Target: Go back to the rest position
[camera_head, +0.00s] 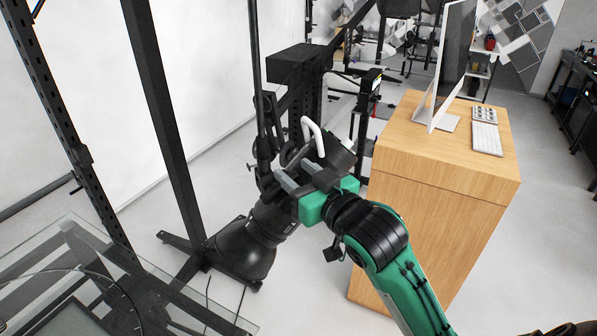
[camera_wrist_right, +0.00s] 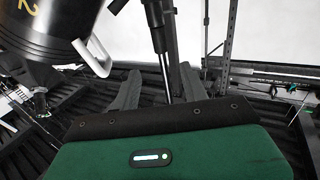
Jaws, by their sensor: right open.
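My right gripper (camera_head: 296,172) is raised in the middle of the head view, at the end of my green and black right arm. Its two grey fingers are apart, and they also show apart in the right wrist view (camera_wrist_right: 160,86) with nothing held between them. A white handle (camera_head: 312,136) shows just beyond the fingers. In the right wrist view the white handle (camera_wrist_right: 93,58) is on a black cylindrical body (camera_wrist_right: 60,25), left of the fingers. Whether the gripper touches it cannot be told. My left gripper is not in view.
A wooden cabinet (camera_head: 440,195) with a monitor (camera_head: 445,65) and keyboard (camera_head: 487,139) stands close to the right of my arm. Black stand posts (camera_head: 165,120) and a black lamp-like body (camera_head: 245,248) are at left. A glass-topped table (camera_head: 50,250) is lower left. Floor shows between them.

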